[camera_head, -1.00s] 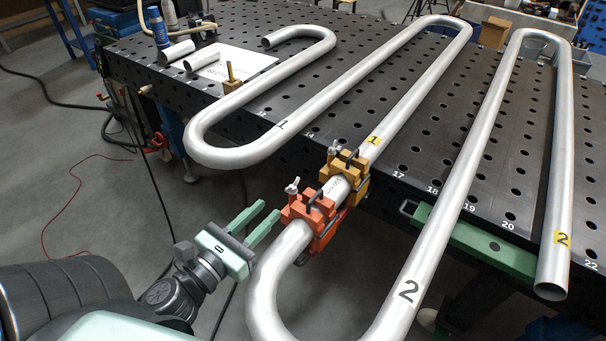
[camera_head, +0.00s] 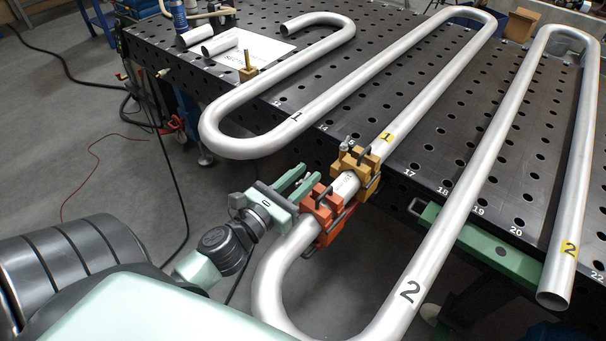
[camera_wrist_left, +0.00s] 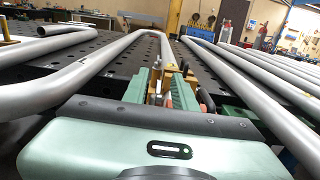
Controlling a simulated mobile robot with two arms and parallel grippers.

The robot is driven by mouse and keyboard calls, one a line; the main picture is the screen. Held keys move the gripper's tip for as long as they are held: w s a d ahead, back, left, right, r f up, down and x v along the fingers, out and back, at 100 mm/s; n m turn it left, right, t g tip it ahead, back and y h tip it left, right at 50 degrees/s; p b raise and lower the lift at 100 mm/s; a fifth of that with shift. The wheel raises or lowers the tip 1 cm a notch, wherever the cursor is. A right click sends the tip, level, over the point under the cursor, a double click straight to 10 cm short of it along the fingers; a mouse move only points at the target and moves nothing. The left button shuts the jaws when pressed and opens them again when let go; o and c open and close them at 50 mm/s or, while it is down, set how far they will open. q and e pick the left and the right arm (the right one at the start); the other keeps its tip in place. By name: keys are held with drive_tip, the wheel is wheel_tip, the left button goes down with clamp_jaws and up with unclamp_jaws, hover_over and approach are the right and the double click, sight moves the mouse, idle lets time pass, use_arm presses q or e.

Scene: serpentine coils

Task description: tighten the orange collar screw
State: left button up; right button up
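The orange collar (camera_head: 323,212) is clamped around the pipe in front of the table's edge. Its screw is largely hidden behind my left gripper's fingers in the head view. My left gripper (camera_head: 311,174) has its two green fingers apart, at the upper left side of the orange collar. In the left wrist view the fingers (camera_wrist_left: 161,88) stand either side of a small metallic screw, with a gap between them. I cannot tell whether either finger touches it. A yellow collar (camera_head: 357,172) with its own wing screw (camera_head: 345,145) sits just beyond. My right gripper is not in view.
The long bent pipes (camera_head: 440,175) lie across the perforated black table (camera_head: 420,120). The pipe's bend (camera_head: 270,285) hangs out in front, below my left gripper. A green bar (camera_head: 485,243) runs along the table's front edge. Open floor lies to the left.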

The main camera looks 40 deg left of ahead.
use_arm(q)
clamp_jaws()
